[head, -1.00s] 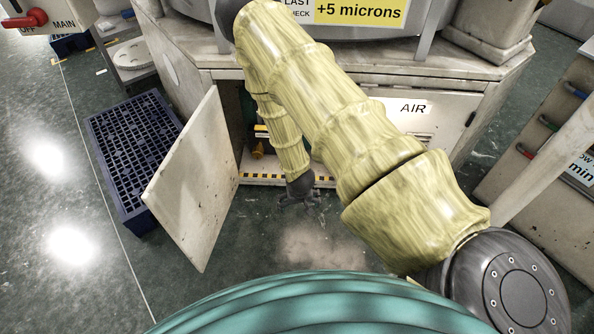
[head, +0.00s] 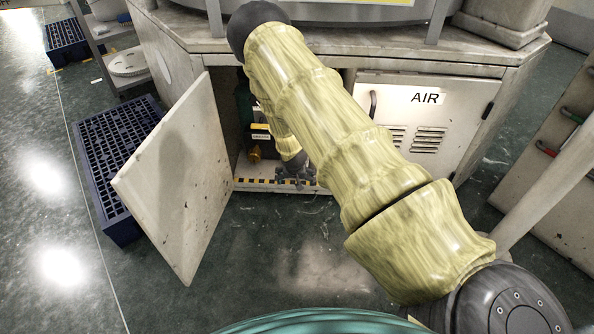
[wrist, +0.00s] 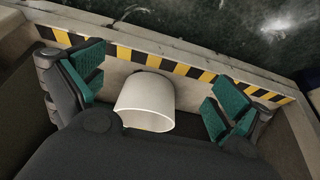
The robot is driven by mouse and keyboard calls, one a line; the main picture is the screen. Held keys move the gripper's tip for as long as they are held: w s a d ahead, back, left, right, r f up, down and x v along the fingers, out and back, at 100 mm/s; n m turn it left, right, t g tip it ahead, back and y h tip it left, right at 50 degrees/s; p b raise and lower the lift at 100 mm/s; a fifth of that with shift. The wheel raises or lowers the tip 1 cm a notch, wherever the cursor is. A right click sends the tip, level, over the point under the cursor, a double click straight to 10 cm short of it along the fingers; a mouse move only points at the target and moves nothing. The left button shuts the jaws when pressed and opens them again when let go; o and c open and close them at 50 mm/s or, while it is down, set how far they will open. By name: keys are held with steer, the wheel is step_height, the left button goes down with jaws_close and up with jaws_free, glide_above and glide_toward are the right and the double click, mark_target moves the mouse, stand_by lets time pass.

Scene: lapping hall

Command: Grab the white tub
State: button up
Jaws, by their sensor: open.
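The white tub (wrist: 146,98) shows in the wrist view, near the hazard-striped edge on the cabinet floor. It lies between the two teal-padded fingers of my gripper (wrist: 157,92), with a visible gap on each side. My gripper is open and holds nothing. In the head view my gripper (head: 295,174) is at the mouth of the open cabinet, low down. I cannot make out the tub in the head view.
The open cabinet door (head: 182,180) stands to the left of the opening. A dark unit with a yellow fitting (head: 256,152) is inside, left of my arm. The closed AIR door (head: 424,120) is to the right. A blue grated crate (head: 112,150) sits on the floor at left.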

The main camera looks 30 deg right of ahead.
steer(key=w+d+b, duration=0.1)
steer(key=w, duration=0.1)
steer(key=w+d+b, duration=0.1)
steer(key=w, duration=0.1)
steer(key=w+d, duration=0.1)
steer(key=d, duration=0.1)
steer(key=shift+w+d+f+b, duration=0.1)
steer(key=shift+w+b, duration=0.3)
steer(key=w+d+b, duration=0.2)
steer(key=shift+w+f, duration=0.3)
steer(key=shift+b+x, duration=0.35)
steer(key=shift+x, duration=0.75)
steer(key=c, duration=0.9)
steer(key=shift+c, duration=0.4)
steer(key=shift+r, duration=0.1)
